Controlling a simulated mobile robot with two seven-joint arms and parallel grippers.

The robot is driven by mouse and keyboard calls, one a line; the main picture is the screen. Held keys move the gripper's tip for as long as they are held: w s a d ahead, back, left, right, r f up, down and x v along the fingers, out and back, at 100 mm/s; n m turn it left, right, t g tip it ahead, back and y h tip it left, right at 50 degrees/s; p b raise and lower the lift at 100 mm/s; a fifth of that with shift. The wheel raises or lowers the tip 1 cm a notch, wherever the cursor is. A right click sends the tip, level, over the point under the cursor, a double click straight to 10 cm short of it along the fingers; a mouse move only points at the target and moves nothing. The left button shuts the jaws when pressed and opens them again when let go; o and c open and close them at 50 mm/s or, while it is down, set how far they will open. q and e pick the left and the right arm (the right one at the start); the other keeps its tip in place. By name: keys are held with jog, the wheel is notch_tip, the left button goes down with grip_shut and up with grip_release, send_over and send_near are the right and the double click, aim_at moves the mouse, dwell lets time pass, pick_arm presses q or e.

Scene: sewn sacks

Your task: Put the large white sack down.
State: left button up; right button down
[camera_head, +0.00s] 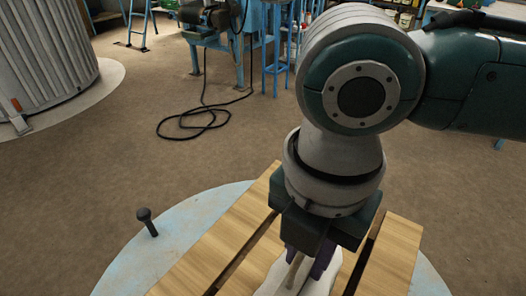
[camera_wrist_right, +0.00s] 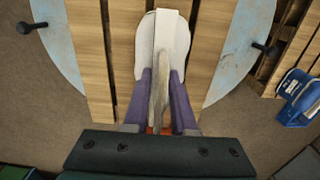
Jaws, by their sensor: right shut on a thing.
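The white sack (camera_head: 287,279) shows partly at the bottom of the head view, under my right gripper (camera_head: 307,266). In the right wrist view the sack (camera_wrist_right: 179,40) is a pale rounded shape with a tan upright edge between the purple fingers of my right gripper (camera_wrist_right: 161,85). That gripper is shut on the sack and points down over wooden slats (camera_head: 214,247). I cannot tell whether the sack's underside touches the slats. Much of the sack is hidden by the gripper and the frame edge. My left gripper is not in view.
The slats lie on a round light-blue top (camera_head: 186,240) with a dark peg (camera_head: 147,221) at its left. More slats (camera_wrist_right: 291,40) and a blue object (camera_wrist_right: 297,97) stand at right in the wrist view. A black cable (camera_head: 193,123) lies on the open floor.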

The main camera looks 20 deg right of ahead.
jog(key=c, duration=0.7)
grip_release()
jog(key=shift+f, duration=0.1)
notch_tip(320, 180, up, 12)
jog(key=shift+r+p, duration=0.2)
jog(key=shift+p, duration=1)
